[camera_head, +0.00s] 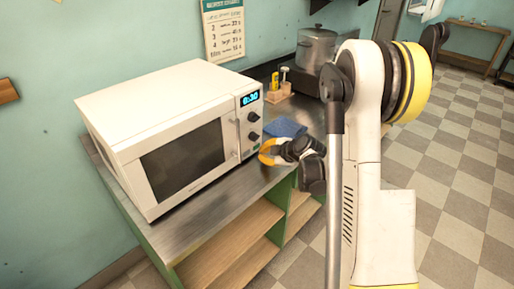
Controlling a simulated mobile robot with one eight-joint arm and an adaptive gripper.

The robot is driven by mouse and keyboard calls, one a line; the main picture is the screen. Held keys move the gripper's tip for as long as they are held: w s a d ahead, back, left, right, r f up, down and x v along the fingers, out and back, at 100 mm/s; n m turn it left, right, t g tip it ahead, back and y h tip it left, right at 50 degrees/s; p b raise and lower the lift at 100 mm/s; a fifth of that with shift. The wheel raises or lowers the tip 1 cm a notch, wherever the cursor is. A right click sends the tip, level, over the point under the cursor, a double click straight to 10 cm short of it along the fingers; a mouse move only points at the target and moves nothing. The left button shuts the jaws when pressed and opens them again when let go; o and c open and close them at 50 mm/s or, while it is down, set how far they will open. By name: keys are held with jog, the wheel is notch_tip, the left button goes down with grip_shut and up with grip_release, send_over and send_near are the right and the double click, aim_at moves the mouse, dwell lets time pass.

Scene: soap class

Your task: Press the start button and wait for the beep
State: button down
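A white microwave (158,127) stands on the metal counter with its dark door window closed, facing front right. Its control strip at the right edge of its front has a lit blue display (249,99), two dark knobs and a small green button (254,149) at the bottom. My gripper (264,151), with yellow-orange and dark parts, is just right of the green button, in front of the strip's lower end. I cannot tell whether it touches the button. The fingertips are small and partly merged in view, so their opening is unclear.
A blue cloth (286,128) lies on the counter (196,212) behind my gripper. A small wooden caddy (278,96) with bottles and a large steel pot (316,47) stand farther back. Open shelves are below. My arm covers the right middle of the view; tiled floor lies beyond.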

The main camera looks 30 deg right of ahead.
dwell(0.8)
jog(key=shift+w+a, duration=0.15)
jog(key=shift+w, duration=0.25)
